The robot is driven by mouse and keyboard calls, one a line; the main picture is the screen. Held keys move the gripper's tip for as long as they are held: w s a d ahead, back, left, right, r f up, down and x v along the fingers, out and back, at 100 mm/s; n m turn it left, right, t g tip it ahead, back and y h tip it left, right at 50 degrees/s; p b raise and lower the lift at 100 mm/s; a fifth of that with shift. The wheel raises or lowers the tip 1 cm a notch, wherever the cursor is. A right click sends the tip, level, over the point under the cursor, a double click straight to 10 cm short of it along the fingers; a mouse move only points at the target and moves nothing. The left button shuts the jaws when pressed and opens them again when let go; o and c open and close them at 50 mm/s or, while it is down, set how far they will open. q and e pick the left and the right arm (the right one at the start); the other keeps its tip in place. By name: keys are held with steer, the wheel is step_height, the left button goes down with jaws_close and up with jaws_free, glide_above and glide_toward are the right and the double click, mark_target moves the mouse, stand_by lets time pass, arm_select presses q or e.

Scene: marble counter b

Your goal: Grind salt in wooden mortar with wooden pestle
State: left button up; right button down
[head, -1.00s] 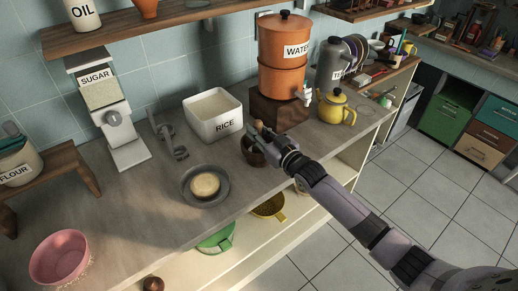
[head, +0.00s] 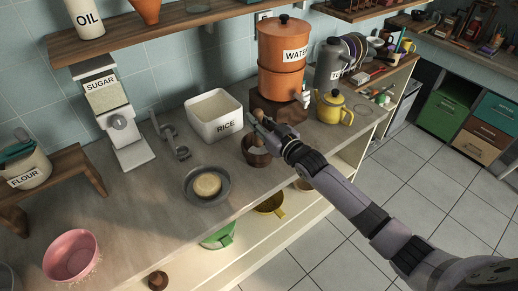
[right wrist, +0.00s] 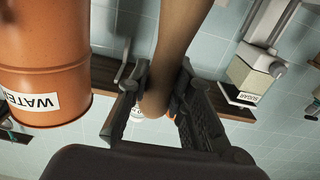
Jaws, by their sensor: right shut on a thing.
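The dark wooden mortar (head: 256,153) stands on the counter in front of the water dispenser, its rim partly covered by my right gripper. My right gripper (head: 266,132) is over the mortar's right side. In the right wrist view, my right gripper (right wrist: 158,95) is shut on the brown wooden pestle (right wrist: 178,45), which runs between the fingers. The pestle's working end is hard to make out in the head view, so I cannot tell whether it touches the mortar. Salt inside the mortar cannot be seen. My left gripper is not in view.
The white rice bin (head: 214,114) stands left behind the mortar, and the orange water dispenser (head: 283,75) behind it. A grey plate with a round item (head: 207,185) lies to the left. A yellow teapot (head: 333,107) stands to the right.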

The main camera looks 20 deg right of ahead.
mark_target(258, 111)
steer(key=shift+r+p, duration=1.6)
steer(key=shift+r, duration=0.55)
